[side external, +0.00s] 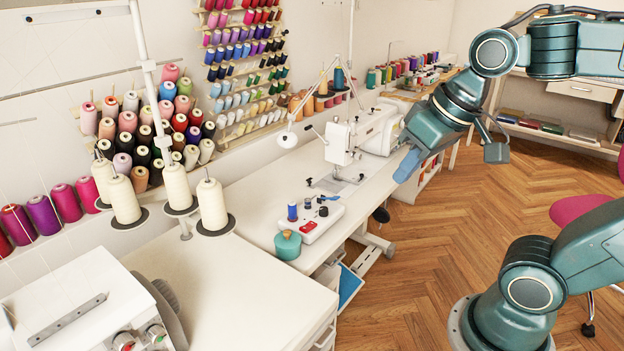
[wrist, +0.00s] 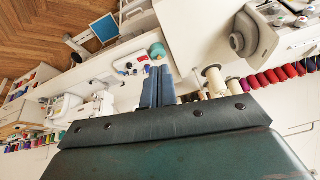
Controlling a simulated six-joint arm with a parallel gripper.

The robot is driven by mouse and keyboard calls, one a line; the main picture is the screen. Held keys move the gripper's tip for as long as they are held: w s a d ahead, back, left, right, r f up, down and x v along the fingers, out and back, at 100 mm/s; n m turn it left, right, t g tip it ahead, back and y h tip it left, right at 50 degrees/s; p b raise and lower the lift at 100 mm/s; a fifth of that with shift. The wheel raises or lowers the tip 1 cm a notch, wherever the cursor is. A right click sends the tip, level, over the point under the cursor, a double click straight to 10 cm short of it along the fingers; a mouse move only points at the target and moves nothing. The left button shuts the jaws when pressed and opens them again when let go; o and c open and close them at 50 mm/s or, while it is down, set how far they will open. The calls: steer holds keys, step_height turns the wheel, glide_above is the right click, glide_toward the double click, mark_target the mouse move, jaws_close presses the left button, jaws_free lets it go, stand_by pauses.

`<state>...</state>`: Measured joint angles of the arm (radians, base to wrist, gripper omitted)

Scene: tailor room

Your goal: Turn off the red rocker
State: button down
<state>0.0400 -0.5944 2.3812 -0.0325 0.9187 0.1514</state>
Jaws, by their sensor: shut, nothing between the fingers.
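The red rocker (side external: 309,226) is on the front of a white box (side external: 325,222) lying on the sewing table. Its tilt is too small to tell. My gripper (side external: 407,166) is up to the right of the box, beside the sewing machine, well apart from the rocker. In the wrist view my gripper's fingers (wrist: 158,72) are together with nothing between them.
Large cream thread cones (side external: 212,204) on a stand are to the left. The space between gripper and box looks free.

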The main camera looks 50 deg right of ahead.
steer(key=w+d+m+g, duration=0.15)
steer(key=w+m, duration=0.25)
steer(key=w, duration=0.4)
steer(key=m+g+y, duration=0.2)
steer(key=m+g, duration=0.2)
steer(key=m, duration=0.8)
glide_above(306, 228)
steer(key=d, duration=0.2)
step_height(306, 228, down, 17)
steer(key=shift+d+f+t, duration=0.25)
steer(key=shift+d+f, duration=0.2)
steer(key=shift+f, duration=0.1)
steer(key=shift+f, duration=0.1)
steer(key=f, duration=0.4)
steer(key=a+f, duration=0.1)
steer(key=f, duration=0.4)
steer(key=a+f, duration=0.1)
steer(key=f, duration=0.3)
steer(key=shift+a+f, duration=0.15)
steer(key=shift+f, duration=0.2)
